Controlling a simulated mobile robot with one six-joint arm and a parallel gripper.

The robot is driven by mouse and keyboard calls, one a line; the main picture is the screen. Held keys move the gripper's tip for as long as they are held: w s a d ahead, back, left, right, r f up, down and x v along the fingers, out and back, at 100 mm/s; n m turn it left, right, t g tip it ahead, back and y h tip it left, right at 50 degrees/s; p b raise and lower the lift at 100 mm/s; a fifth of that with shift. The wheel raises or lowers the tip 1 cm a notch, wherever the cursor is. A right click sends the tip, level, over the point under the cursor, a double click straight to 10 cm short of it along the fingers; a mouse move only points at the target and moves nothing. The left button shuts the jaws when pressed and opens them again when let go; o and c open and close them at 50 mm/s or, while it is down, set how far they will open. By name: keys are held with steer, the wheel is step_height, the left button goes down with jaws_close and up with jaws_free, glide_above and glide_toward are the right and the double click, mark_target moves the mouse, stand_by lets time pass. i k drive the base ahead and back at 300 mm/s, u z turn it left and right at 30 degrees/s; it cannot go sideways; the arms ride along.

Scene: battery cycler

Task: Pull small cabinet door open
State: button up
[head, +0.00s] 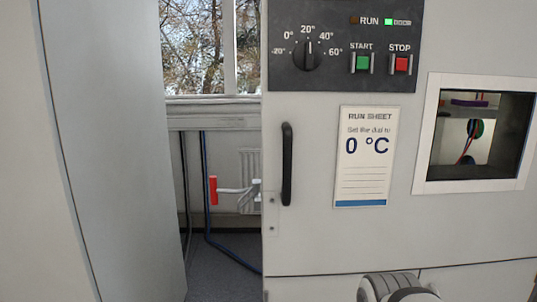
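The small cabinet door (310,235) is a light grey front in the head view, and it looks shut. A black vertical bar handle (287,164) is mounted near its left edge. A run sheet (362,157) reading 0 °C and a framed window (474,135) are on the same front. A rounded grey and white part of my arm shows at the bottom edge, below the door's lower seam. My gripper is not in view, and nothing is seen touching the handle.
A dark control panel (342,75) above holds a dial, a green START button, a red STOP button and a lit green DOOR lamp. A tall grey panel (110,150) stands at left. Between it and the cabinet is a gap with cables and a red-ended lever (213,190).

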mark_target(434, 216)
steer(key=u, duration=0.2)
steer(key=k, duration=0.95)
steer(key=z, duration=0.55)
steer(key=i, duration=1)
